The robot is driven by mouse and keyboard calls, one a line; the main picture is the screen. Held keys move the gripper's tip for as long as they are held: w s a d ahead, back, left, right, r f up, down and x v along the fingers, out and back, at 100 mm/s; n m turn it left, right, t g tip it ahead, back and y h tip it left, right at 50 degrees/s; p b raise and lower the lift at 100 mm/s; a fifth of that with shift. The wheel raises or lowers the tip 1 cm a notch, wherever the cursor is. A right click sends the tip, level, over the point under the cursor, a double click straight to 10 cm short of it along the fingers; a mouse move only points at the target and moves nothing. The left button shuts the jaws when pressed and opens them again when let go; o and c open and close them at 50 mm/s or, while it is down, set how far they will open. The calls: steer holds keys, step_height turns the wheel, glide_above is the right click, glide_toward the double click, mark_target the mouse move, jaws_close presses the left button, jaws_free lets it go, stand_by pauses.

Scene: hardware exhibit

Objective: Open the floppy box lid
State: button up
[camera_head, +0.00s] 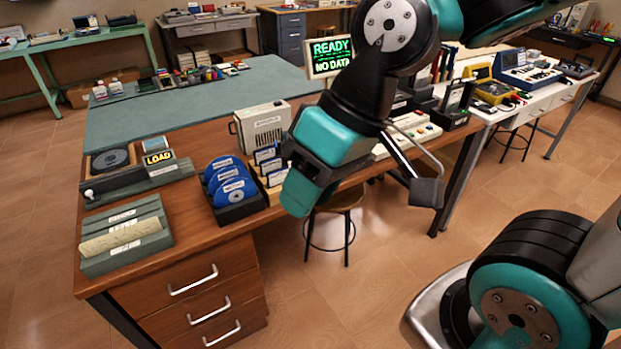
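My gripper (302,190) hangs over the near right edge of the wooden desk, pointing down and left in the head view. It is in front of the small disk rack; its fingers are not clearly seen, so I cannot tell if it is open or shut. No box is clearly readable as the floppy box. A beige labelled case (262,127) stands upright just behind and left of the gripper. A small rack of labelled disks (268,160) stands beside the gripper, partly hidden by it. A dark box (453,108) stands at the right, beyond my arm.
A dark holder of blue discs (232,188), a grey-green card tray (125,235) and a "LOAD" unit (158,160) stand on the desk's near left. A green mat (190,98) lies behind, largely clear. A stool (338,205) is below the gripper. A "READY NO DATA" sign (331,55) stands behind.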

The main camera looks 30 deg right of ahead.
steer(key=w+d+f+m+t+y+b, duration=0.1)
steer(key=w+d+f+m+t+b, duration=0.35)
steer(key=w+f+m+b, duration=0.45)
steer(key=w+d+f+m+t+h+b, duration=0.3)
steer(key=w+d+f+m+t+b, duration=0.15)
steer(key=d+f+m+b, duration=0.5)
steer(key=w+d+f+m+t+h+b, duration=0.2)
steer(key=w+d+f+m+t+b, duration=0.25)
steer(key=d+b, duration=0.75)
steer(key=d+p+x, duration=0.1)
steer(key=p+x, duration=1)
steer(key=x, duration=0.5)
steer(key=shift+f+n+t+p, duration=0.3)
steer(key=shift+f+t+p, duration=0.05)
steer(key=shift+p, duration=0.05)
steer(key=shift+a, duration=0.1)
jaws_close()
